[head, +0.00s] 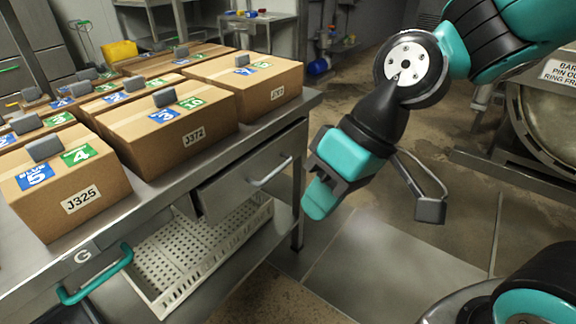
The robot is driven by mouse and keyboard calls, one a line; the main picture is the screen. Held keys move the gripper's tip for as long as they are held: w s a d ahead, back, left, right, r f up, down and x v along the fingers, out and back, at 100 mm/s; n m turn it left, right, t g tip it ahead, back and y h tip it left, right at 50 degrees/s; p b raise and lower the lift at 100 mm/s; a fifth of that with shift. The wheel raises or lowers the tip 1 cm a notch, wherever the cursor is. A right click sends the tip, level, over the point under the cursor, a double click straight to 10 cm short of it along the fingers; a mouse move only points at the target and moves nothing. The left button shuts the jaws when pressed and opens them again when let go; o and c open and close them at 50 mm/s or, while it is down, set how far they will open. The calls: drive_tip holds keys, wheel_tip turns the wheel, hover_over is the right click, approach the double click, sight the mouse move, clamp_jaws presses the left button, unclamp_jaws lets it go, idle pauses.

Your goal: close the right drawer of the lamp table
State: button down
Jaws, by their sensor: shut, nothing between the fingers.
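A metal table (160,192) on the left has a grey drawer (228,190) under its top, near the right end. The drawer has a silver bar handle (272,172). Its front appears to stand out a little from the frame; I cannot tell exactly how far. No lamp shows in view. My gripper (321,203), teal and black, hangs tilted downward just right of the drawer and table leg, apart from the handle in the picture. It is shut and empty.
Several labelled cardboard boxes (185,135) cover the tabletop. A white perforated tray (190,262) lies on the lower shelf. A teal handle (95,275) juts from the table's front left. A round metal vessel (548,110) stands at right. The floor between is clear.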

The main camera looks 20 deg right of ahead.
drive_tip(key=w+d+f+m+t+y+b, duration=0.1)
drive_tip(key=w+d+f+m+t+y, duration=0.15)
drive_tip(key=w+f+m, duration=0.35)
drive_tip(key=w+d+f+m+t+y, duration=0.1)
drive_tip(key=w+f+m+t+y, duration=0.2)
drive_tip(key=w, duration=0.5)
drive_tip(key=w+d+f+m+t+h, duration=0.4)
drive_tip(key=w+d+f+m+t, duration=0.2)
drive_tip(key=d+f+m, duration=0.3)
drive_tip(key=w+a+f+n+p, duration=0.1)
drive_tip(key=w+a+f, duration=0.2)
drive_tip(key=w+a, duration=0.3)
drive_tip(key=shift+w+a, duration=0.3)
drive_tip(key=shift+w, duration=1.95)
drive_tip(key=shift+w, duration=0.1)
